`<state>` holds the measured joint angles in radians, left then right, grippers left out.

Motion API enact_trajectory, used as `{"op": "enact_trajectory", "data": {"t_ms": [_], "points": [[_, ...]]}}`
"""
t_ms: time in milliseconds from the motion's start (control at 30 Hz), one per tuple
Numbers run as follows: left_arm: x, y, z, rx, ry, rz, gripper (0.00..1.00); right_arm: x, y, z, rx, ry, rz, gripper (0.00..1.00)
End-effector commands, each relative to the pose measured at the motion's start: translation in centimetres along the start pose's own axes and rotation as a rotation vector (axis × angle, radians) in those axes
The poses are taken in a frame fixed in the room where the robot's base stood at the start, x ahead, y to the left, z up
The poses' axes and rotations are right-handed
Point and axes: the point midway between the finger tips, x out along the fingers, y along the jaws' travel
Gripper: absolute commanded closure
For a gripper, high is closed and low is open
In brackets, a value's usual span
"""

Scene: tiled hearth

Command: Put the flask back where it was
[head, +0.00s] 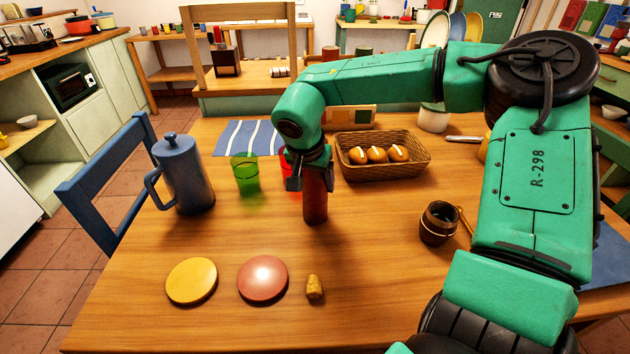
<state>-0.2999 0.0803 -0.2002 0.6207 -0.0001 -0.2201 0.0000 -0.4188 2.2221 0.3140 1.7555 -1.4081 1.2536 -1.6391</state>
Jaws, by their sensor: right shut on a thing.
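The flask (315,206), a dark red cylinder, is upright under my right gripper (309,178). The gripper points down and is shut around its upper part, hiding the top. I cannot tell whether its base touches the table. A yellow disc (192,281) and a red disc (263,278) lie flat at the front of the table, with a small cork-like piece (314,288) to the right of the red one. My left gripper is not in view.
A green glass (245,175) and a blue pot (182,175) stand left of the flask. A red glass (286,170) is partly hidden behind the gripper. A bread basket (383,175) is behind right. A small barrel mug (438,223) stands right. Bare wood (370,270) lies in front.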

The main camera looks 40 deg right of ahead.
Motion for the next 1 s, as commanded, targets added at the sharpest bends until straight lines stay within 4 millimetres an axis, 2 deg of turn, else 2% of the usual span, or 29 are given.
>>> {"op": "enact_trajectory", "data": {"t_ms": [200, 233, 267, 300, 500, 633, 1000], "points": [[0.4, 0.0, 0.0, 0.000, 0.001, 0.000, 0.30, 0.3, 0.0, 0.1, 0.000, 0.001, 0.000, 1.00], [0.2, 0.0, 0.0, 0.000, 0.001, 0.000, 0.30, 0.2, 0.0, 0.1, 0.000, 0.000, 0.001, 0.16], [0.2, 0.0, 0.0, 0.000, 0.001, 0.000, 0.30, 0.2, 0.0, 0.1, 0.000, 0.000, 0.001, 0.05], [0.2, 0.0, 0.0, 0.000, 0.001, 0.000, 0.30, 0.2, 0.0, 0.1, 0.000, 0.000, 0.001, 0.00], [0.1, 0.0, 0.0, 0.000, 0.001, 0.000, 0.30, 0.1, 0.0, 0.0, 0.000, 0.000, 0.001, 0.00], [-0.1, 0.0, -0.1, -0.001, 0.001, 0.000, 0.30, -1.2, -0.1, -0.1, 0.001, 0.002, -0.001, 0.00], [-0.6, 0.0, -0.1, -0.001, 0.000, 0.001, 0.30, -10.5, 0.0, -0.1, 0.001, 0.003, -0.001, 0.00]]}}
